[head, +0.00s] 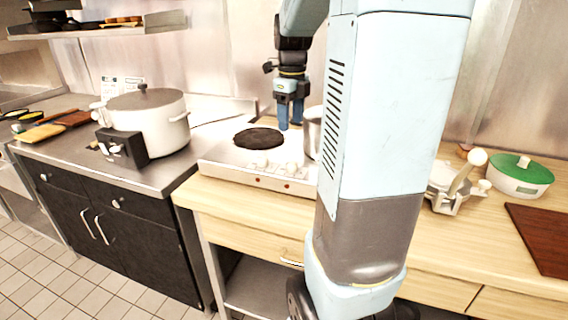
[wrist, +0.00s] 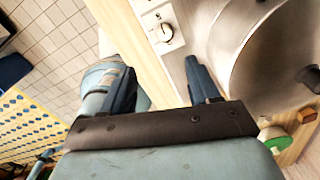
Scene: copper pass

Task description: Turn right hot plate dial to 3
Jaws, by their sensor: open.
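The white hot plate (head: 225,156) sits on the wooden counter, with a bare black burner (head: 258,138) on its left. A metal pot (head: 312,125) stands on its right side, partly hidden by my arm. In the wrist view a white round dial (wrist: 164,33) with markings around it shows on the front panel, near the pot (wrist: 262,50); it looks like the right dial. Its exact setting is too small to read. My gripper (head: 290,118) is open and empty above the hot plate. In the wrist view its fingers (wrist: 158,68) are apart, with the dial beyond the tips, untouched.
A large white lidded pot (head: 148,118) and a black box (head: 122,148) stand on the left counter. A white waffle-iron-like device (head: 447,188), a green-lidded pot (head: 520,175) and a brown board (head: 543,235) are at right. The wooden counter front is clear.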

